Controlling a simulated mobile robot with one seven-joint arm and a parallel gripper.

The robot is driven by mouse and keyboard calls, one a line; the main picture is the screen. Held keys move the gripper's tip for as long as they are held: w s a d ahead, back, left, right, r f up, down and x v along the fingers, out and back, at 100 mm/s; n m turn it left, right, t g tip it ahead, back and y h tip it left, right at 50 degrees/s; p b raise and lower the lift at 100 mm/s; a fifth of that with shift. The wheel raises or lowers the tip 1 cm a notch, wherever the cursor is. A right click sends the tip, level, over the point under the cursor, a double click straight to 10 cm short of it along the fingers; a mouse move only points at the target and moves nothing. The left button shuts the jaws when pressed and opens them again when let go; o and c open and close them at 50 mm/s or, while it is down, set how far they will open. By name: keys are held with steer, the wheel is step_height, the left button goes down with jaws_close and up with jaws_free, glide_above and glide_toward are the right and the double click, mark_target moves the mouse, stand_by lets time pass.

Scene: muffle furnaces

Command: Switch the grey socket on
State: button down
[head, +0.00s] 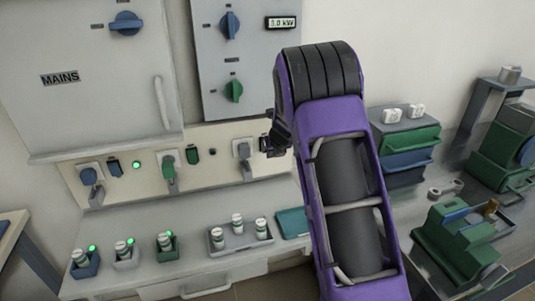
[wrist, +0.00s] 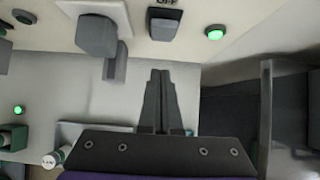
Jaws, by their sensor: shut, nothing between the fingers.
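The grey socket (head: 243,150) is the rightmost on the wall strip, with a grey plug in it; this plug (wrist: 97,36) also shows in the wrist view. Right of it is a dark rocker switch (wrist: 164,25), with a lit green lamp (wrist: 215,33) beside it. The lettering above the switch is cut off. My gripper (wrist: 160,72) is shut and empty, its fingertips just below the switch in the wrist view; I cannot tell whether they touch it. In the head view my gripper (head: 270,146) hides the switch and lamp.
Left along the strip are the blue socket (head: 88,175) with a lit lamp (head: 136,165) and the green socket (head: 167,162) with an unlit lamp (wrist: 24,17). Below, a bench carries a tray (head: 240,244) of jars and several lit jar holders. A drawer stack (head: 405,160) stands right.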

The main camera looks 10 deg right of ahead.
steer(key=s+d+r+p, duration=0.1)
steer(key=s+r, duration=0.5)
steer(key=s, duration=0.2)
